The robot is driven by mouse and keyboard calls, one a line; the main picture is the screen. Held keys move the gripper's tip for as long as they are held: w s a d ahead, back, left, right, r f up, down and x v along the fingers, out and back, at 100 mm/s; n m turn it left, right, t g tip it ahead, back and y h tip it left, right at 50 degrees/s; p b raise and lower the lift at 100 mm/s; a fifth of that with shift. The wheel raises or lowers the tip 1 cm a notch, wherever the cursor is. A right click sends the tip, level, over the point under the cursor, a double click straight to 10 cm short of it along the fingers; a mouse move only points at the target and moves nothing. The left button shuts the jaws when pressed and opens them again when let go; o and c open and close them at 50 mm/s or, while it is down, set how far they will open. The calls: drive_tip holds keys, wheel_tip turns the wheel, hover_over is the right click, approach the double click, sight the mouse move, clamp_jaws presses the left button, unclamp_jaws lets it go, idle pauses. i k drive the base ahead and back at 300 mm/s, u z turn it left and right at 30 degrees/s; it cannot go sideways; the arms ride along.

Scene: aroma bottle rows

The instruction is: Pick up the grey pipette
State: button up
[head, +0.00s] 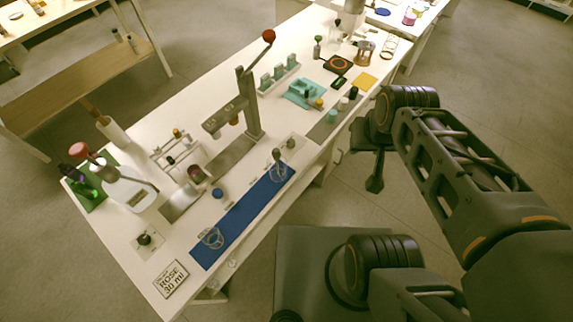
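A small grey-topped upright object (277,155) stands at the right end of the blue mat (238,222), at or in a clear glass; it may be the grey pipette, but it is too small to be sure. My gripper (375,184) hangs beyond the table's right edge, to the right of the blue mat and apart from everything on the table. It is seen small and dark, so its finger opening does not show. Nothing is visibly held in it.
A tall press with a red knob (268,36) rises mid-table. Several small bottles line the right edge. The floor beside the table is clear.

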sight(276, 153)
drive_tip(key=k, duration=0.75)
drive_tip(key=u, duration=0.9)
drive_tip(key=i, duration=0.5)
